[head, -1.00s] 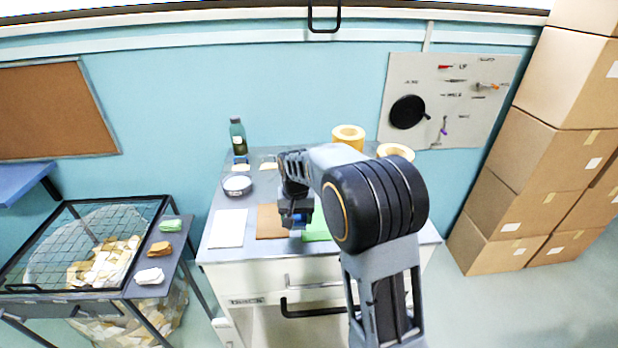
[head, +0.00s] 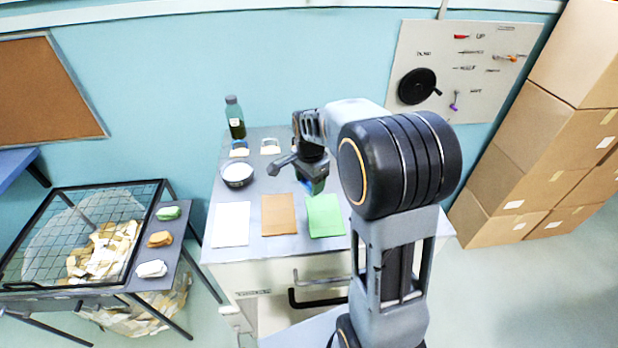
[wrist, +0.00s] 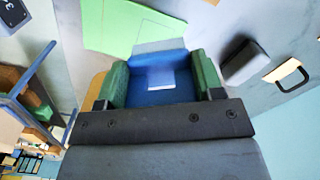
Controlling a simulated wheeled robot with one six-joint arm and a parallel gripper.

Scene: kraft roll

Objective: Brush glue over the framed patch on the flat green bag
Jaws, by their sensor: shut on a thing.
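The flat green bag (head: 326,222) lies at the right of a row of three flat bags on the grey table. In the wrist view the green bag (wrist: 112,22) shows faint lines of a framed patch, partly hidden by the held tool. My gripper (head: 312,180) is above the back part of the green bag. In the wrist view its green-padded fingers (wrist: 160,82) are shut on a blue brush (wrist: 158,98), whose pale end points toward the bag. I cannot tell whether the brush touches the bag. A round metal dish (head: 237,182) with whitish contents stands behind the white bag.
A white bag (head: 231,224) and a brown bag (head: 279,216) lie left of the green one. A green bottle (head: 235,117) stands at the back left.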

